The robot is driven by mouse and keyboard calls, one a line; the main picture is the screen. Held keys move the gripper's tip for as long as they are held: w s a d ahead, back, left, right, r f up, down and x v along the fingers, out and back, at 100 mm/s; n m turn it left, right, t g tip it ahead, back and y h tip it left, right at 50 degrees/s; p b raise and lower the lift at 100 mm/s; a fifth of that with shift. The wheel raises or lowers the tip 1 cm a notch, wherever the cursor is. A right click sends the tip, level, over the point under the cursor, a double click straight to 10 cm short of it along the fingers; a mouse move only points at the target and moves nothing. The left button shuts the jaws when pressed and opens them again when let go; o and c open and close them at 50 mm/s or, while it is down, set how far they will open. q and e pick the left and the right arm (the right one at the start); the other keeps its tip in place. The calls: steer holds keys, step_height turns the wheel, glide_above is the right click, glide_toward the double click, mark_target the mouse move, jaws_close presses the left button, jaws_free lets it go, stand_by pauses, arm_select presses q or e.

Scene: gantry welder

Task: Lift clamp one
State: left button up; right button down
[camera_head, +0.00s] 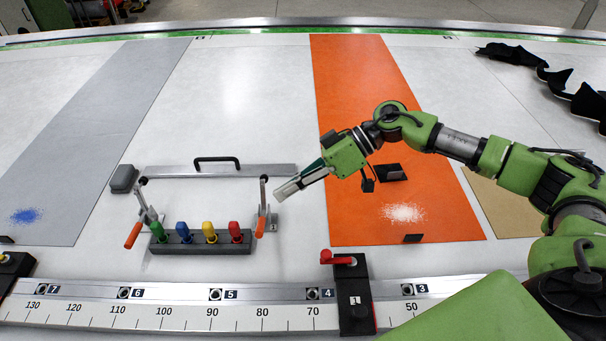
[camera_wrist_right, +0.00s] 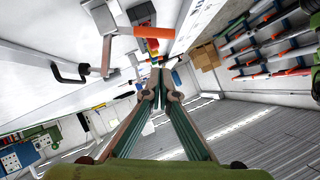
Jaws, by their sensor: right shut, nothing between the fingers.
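A toggle clamp with an orange handle (camera_head: 260,228) stands at the right end of the fixture bar, with a small numbered plate (camera_head: 273,222) beside it that seems to read 1. Its orange handle also shows in the right wrist view (camera_wrist_right: 153,32). A similar clamp (camera_head: 133,235) stands at the left end. My left gripper is out of view.
A grey bar with a black handle (camera_head: 215,160) lies behind a rack of coloured pegs (camera_head: 200,250). An orange strip (camera_head: 430,215) lies under my right arm. A scaled rail (camera_head: 180,315) runs along the front. The white table between the fixture and rail is clear.

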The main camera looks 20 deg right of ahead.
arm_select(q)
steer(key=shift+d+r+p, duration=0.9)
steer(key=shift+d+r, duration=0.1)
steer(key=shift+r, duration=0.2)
arm_select(e)
steer(key=s+a+f, duration=0.1)
steer(key=a+f, duration=0.3)
steer(key=f, duration=0.1)
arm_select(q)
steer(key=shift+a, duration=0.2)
arm_select(e)
steer(key=shift+a+f, duration=0.1)
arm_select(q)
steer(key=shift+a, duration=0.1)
arm_select(e)
steer(key=shift+w, duration=0.1)
